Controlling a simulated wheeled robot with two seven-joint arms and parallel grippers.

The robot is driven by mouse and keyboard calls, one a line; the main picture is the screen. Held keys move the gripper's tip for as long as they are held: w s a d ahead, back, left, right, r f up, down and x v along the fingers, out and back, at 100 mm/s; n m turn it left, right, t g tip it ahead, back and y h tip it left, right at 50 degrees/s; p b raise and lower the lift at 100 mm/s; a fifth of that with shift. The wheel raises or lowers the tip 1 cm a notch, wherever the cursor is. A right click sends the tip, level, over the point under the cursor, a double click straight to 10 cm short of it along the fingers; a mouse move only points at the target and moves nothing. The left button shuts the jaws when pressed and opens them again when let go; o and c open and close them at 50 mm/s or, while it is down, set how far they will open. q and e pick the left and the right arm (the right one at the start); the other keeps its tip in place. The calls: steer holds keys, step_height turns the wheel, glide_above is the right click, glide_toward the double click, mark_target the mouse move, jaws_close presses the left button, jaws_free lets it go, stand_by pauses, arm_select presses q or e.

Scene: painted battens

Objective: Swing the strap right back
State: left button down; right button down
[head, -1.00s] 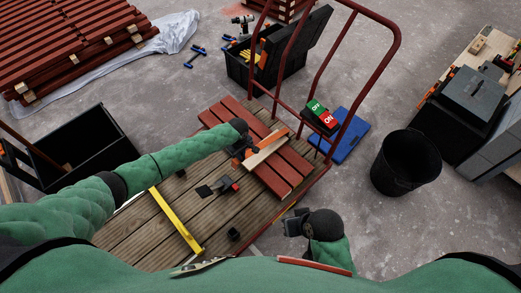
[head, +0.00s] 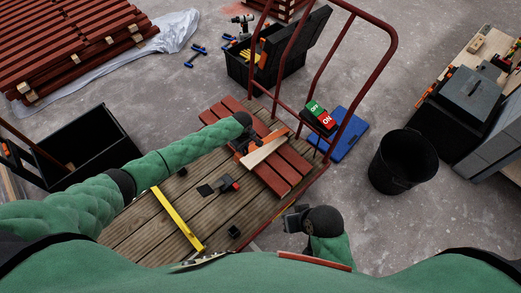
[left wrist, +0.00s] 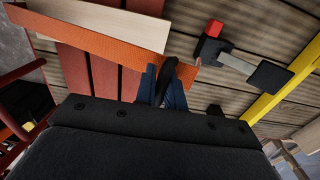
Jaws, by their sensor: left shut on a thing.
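An orange strip (left wrist: 95,38), which looks like the strap, lies over several red battens (head: 284,172). A pale wooden strip (head: 264,153) runs along it and also shows in the left wrist view (left wrist: 95,22). My left gripper (head: 243,147) is at the left end of these strips. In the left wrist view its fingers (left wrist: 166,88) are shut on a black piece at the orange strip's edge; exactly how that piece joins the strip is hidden. My right gripper (head: 294,221) is over the deck's front right edge, away from the strips; its finger gap is unclear.
The planked cart deck (head: 150,232) bears a yellow bar (head: 178,219), a black and red tool (head: 229,184) and a small black block (head: 234,231). A black bucket (head: 403,162) is right.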

arm_select(q)
steer(key=shift+w+d+r, duration=0.1)
steer(key=shift+d, duration=0.15)
steer(key=shift+w+d+r+p, duration=0.45)
steer(key=shift+r+p, duration=0.15)
steer(key=shift+r, duration=0.1)
steer(key=shift+w+d+r+p, duration=0.4)
steer(key=shift+r+p, duration=0.25)
steer(key=shift+w+d+r+p, duration=0.45)
steer(key=shift+r+p, duration=0.15)
steer(key=shift+r, duration=0.1)
steer(key=shift+d+r, duration=0.1)
steer(key=w+d+r+p, duration=0.2)
steer(key=w+d+r, duration=0.1)
steer(key=shift+w+r, duration=0.15)
steer(key=shift+r, duration=0.05)
stand_by(0.4)
steer(key=shift+d+r, duration=0.1)
steer(key=shift+w+d+r+p, duration=0.25)
steer(key=shift+w+d+r, duration=0.45)
steer(key=shift+w+d, duration=0.25)
steer(key=shift+w+d+r+p, duration=0.25)
steer(key=shift+w+d+r, duration=0.5)
steer(key=shift+w, duration=0.25)
steer(key=shift+d, duration=0.1)
